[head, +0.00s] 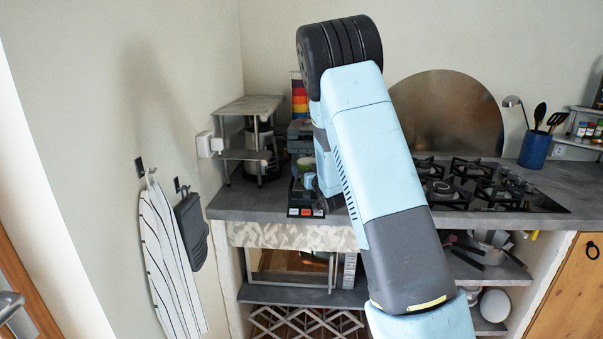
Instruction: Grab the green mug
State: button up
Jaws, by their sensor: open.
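The green mug (306,163) shows as a small patch in the head view. It is at the coffee machine (305,211), near the left end of the counter. My forearm rises in front and bends back down behind itself toward the machine. My gripper (320,185) is just right of the mug, mostly hidden behind my arm, and it is open. I cannot tell whether its fingers touch the mug or are around it.
A small shelf stand (249,105) with a dark pot is left of the machine, against the wall. A gas hob (480,185) and a blue utensil holder (534,150) are to the right.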

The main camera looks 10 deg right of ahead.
jog(key=shift+c, duration=0.4)
jog(key=c, duration=0.7)
jog(key=shift+c, duration=0.4)
jog(key=shift+r, duration=0.3)
